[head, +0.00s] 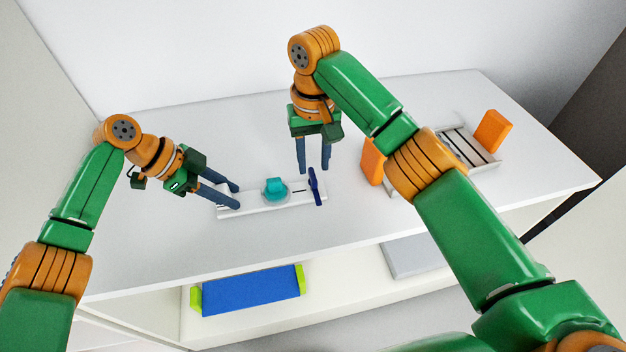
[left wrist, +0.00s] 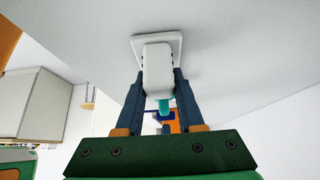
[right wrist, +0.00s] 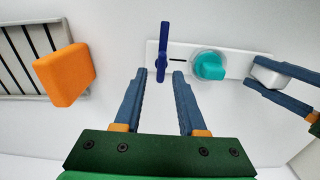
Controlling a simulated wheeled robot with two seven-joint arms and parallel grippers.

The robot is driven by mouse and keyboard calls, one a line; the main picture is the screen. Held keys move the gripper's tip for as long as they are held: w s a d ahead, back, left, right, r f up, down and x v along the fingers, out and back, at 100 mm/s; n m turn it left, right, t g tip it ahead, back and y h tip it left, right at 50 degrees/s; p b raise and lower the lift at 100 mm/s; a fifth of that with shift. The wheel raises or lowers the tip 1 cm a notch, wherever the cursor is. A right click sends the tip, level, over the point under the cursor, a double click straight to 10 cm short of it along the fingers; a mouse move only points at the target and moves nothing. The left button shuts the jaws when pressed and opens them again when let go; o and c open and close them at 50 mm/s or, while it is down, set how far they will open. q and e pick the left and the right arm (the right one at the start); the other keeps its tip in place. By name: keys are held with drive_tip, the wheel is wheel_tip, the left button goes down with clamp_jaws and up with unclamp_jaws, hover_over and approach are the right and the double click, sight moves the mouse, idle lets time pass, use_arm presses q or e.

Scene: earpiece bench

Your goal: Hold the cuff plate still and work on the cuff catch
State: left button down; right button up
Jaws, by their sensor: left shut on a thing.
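The white cuff plate (head: 245,209) lies flat on the table and carries a teal knob (head: 274,187) on a round grey base. A thin dark blue bar (head: 314,187), perhaps the cuff catch, stands across its right end; it also shows in the right wrist view (right wrist: 163,45). My left gripper (head: 238,196) is shut on the white block (left wrist: 157,70) at the plate's left end. My right gripper (head: 313,171) is open and points down above the bar's end. In the right wrist view the bar's near end appears between the fingertips, without visible contact.
A slatted tray (head: 464,150) with orange blocks (head: 492,131) at its ends stands to the right, partly hidden by my right arm. A blue box with lime ends (head: 250,291) and a grey slab (head: 412,256) sit on the lower shelf. The table behind the plate is clear.

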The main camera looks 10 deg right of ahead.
use_arm(q)
drive_tip(key=c, duration=0.7)
unclamp_jaws()
drive_tip(key=shift+f, duration=0.1)
drive_tip(key=shift+o, duration=1.3)
drive_tip(key=shift+w, duration=0.1)
use_arm(e)
drive_tip(key=shift+w+d+f, duration=0.1)
drive_tip(key=shift+w, duration=0.05)
